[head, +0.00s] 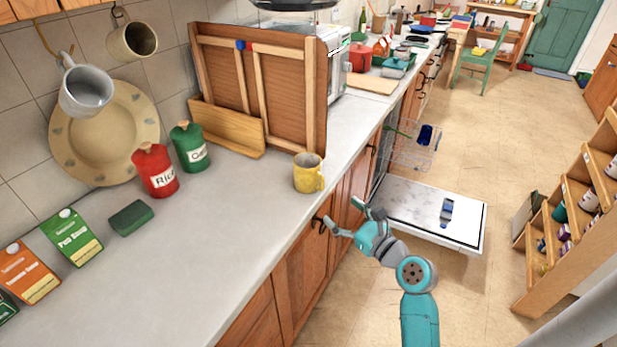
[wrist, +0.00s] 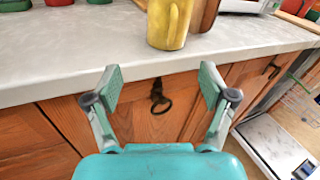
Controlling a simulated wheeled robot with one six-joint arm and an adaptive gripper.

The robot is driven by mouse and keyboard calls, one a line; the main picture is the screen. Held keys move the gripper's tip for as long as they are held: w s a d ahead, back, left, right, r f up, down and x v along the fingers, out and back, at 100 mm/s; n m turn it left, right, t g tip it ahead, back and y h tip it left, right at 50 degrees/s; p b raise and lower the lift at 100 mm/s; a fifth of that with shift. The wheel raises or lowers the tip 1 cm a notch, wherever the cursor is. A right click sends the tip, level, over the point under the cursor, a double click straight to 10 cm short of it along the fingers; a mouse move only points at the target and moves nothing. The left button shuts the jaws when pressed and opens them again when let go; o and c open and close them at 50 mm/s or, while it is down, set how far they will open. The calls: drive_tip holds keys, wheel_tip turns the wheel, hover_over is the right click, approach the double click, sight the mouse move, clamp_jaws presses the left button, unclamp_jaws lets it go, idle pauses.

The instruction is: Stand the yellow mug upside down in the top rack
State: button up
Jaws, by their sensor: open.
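The yellow mug (head: 308,174) stands upright on the counter near its front edge, its handle toward the front right. It also shows at the top of the wrist view (wrist: 168,24), cut off by the frame. My gripper (head: 344,216) is open and empty, in front of the counter edge and lower than the mug, apart from it. In the wrist view its two fingers (wrist: 158,84) are spread wide, with the cabinet front beyond. The top rack (head: 415,146) is a wire basket pulled out of the dishwasher, with a dark blue item at its far right.
The dishwasher door (head: 432,212) lies open, low over the floor, with a small blue-grey item on it. A wooden board and rail (head: 258,90) stand behind the mug. Red (head: 155,170) and green (head: 188,146) canisters stand left. Wooden shelves (head: 575,215) are at right.

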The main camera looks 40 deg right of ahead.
sight(324, 180)
drive_tip(key=shift+m+y, duration=0.3)
drive_tip(key=shift+m, duration=0.3)
drive_tip(key=shift+w+d+r, duration=0.4)
drive_tip(key=shift+w+r, duration=0.1)
drive_tip(key=shift+w, duration=1.4)
drive_tip(key=shift+w+d+r, duration=0.35)
drive_tip(key=shift+w+r, duration=0.2)
drive_tip(key=shift+w, duration=1.4)
drive_tip(key=shift+w+d+r, duration=0.4)
drive_tip(key=shift+w+r, duration=0.1)
drive_tip(key=shift+w, duration=1.4)
clamp_jaws()
